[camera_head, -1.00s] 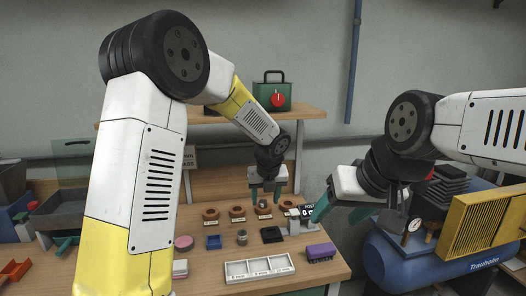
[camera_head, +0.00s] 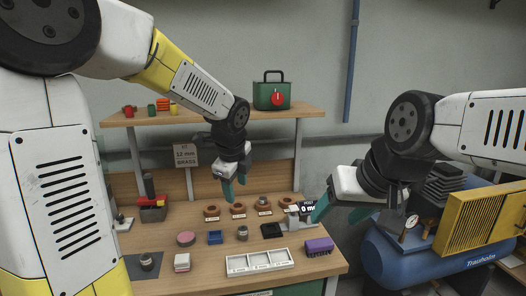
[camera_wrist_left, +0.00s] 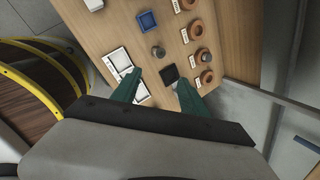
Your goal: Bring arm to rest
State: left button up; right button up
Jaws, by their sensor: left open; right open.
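My left gripper (camera_head: 231,188) is open and empty, held above the back of the workbench (camera_head: 150,235), fingers pointing down. In the left wrist view its two green fingers (camera_wrist_left: 156,88) are spread apart, with the bench and its parts lying below them. My right gripper (camera_head: 318,210) is open and shows at the bench's right end, by a small gauge with a display (camera_head: 306,209).
On the bench are several brown rings (camera_head: 211,211), a white divided tray (camera_head: 260,262), a blue tray (camera_head: 215,237), a black pad (camera_head: 271,230) and a purple block (camera_head: 319,246). A shelf (camera_head: 215,115) holds a green case (camera_head: 272,95). A blue compressor (camera_head: 420,262) stands at right.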

pick_arm(q)
jog(key=s+a+r+n+h, duration=0.1)
jog(key=s+a+r+n, duration=0.1)
jog(key=s+n, duration=0.8)
jog(key=s+a+r+n+t+h, duration=0.1)
jog(key=s+a+r+n, duration=0.2)
jog(key=s+n, duration=0.7)
jog(key=shift+s+a+n+t, duration=0.2)
jog(key=shift+a+n+t, duration=0.1)
jog(key=shift+a+n, duration=0.75)
jog(key=shift+d+r, duration=0.1)
